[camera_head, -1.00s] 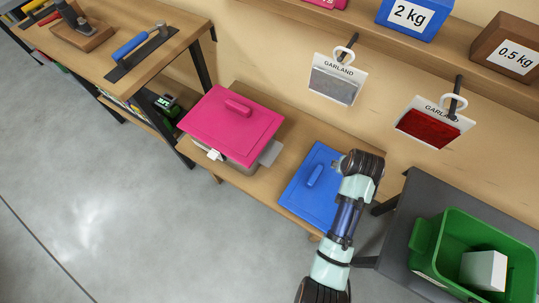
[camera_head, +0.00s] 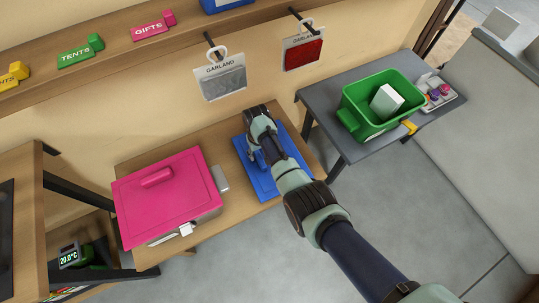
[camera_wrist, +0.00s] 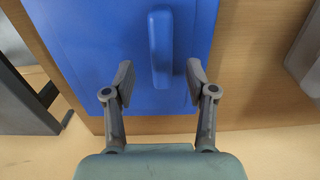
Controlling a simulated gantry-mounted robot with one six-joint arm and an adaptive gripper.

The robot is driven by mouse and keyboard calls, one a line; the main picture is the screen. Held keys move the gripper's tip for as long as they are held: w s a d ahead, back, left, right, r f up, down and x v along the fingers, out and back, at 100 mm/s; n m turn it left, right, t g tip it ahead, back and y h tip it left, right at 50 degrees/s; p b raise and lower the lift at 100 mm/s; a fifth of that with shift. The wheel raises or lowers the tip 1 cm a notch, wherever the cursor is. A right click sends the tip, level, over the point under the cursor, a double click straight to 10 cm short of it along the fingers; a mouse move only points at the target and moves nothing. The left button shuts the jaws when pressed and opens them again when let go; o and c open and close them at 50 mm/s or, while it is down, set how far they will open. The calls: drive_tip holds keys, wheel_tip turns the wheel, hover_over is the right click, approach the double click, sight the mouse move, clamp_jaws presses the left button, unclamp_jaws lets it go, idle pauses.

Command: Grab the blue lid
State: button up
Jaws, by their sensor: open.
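The blue lid (camera_head: 264,183) lies flat on the wooden bench beside the pink-lidded box. Its raised handle (camera_wrist: 160,45) shows in the wrist view, upright in the picture. The blue lid (camera_wrist: 90,40) fills most of the upper part of that view. My gripper (camera_wrist: 158,80) is open, with one finger on each side of the near end of the handle, and a gap shows on both sides. In the head view my gripper (camera_head: 254,155) is over the lid and hides part of it and most of the handle.
A box with a pink lid (camera_head: 170,195) stands left of the blue lid on the bench (camera_head: 190,136). A green bin (camera_head: 355,122) holding a white block stands on the grey table (camera_head: 325,98) at right. Garland packets (camera_head: 222,84) hang on the wall behind.

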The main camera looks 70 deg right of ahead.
sight(260, 158)
wheel_tip(260, 158, down, 4)
drive_tip(key=shift+a+f+b, duration=0.15)
drive_tip(key=shift+f+b, duration=0.1)
drive_tip(key=shift+b, duration=0.95)
drive_tip(key=shift+r, duration=0.15)
clamp_jaws()
drive_tip(key=shift+s+r+p, duration=0.15)
drive_tip(key=shift+r+p, duration=0.4)
drive_tip(key=shift+p, duration=0.25)
wheel_tip(260, 158, up, 7)
drive_tip(key=p, duration=0.4)
drive_tip(key=shift+f+p, duration=0.15)
drive_tip(key=shift+p, duration=0.25)
drive_tip(key=s+a+p, duration=0.2)
drive_tip(key=s+p, duration=0.5)
drive_tip(key=s, duration=1.2)
drive_tip(key=shift+s+a+f, duration=0.2)
drive_tip(key=shift+s+f, duration=0.1)
drive_tip(key=shift+f, duration=0.1)
